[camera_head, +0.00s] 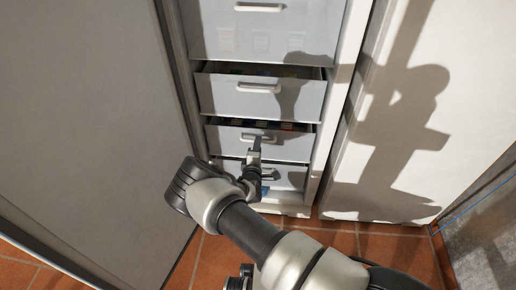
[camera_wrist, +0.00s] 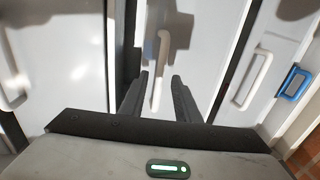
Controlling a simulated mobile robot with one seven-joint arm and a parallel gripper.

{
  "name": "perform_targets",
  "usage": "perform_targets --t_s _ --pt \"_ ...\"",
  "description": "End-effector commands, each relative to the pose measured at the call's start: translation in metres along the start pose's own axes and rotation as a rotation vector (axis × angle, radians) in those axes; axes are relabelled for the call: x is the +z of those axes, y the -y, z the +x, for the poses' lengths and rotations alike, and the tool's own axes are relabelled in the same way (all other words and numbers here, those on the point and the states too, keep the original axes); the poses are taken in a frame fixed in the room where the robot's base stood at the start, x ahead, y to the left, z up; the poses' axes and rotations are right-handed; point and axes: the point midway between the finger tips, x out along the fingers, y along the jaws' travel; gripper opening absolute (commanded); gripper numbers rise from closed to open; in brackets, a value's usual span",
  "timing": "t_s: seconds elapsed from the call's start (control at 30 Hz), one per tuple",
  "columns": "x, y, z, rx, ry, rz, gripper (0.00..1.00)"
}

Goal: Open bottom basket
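The bottom basket (camera_head: 291,178) is a pale drawer low in the white cabinet, partly hidden behind my arm in the head view. Its white handle shows at the right of the wrist view (camera_wrist: 252,80). My gripper (camera_head: 257,143) is at the drawer just above it, in front of that drawer's handle. In the wrist view my gripper's (camera_wrist: 159,76) two dark fingers are apart, with the middle drawer's handle (camera_wrist: 162,50) seen between them. I cannot tell whether they touch it. Nothing is visibly held.
The drawer above the bottom one (camera_head: 290,146) and the second drawer (camera_head: 222,95) stand slightly out, with contents at their top edges. The top drawer (camera_head: 310,30) appears closed. A large pale panel (camera_head: 80,110) stands at left, and a white one (camera_head: 430,130) at right.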

Motion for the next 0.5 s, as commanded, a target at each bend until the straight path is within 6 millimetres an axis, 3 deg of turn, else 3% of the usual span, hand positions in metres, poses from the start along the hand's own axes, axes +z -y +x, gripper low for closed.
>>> perform_targets --t_s 0.13,0.43,0.5 --pt "-0.0001 0.0006 0.0105 0.0 -0.001 -0.001 0.29" --pt "0.0001 -0.0004 0.0122 0.0 0.0 -0.001 0.29" --pt "0.0 -0.0004 0.0121 0.0 0.0 -0.001 0.18"
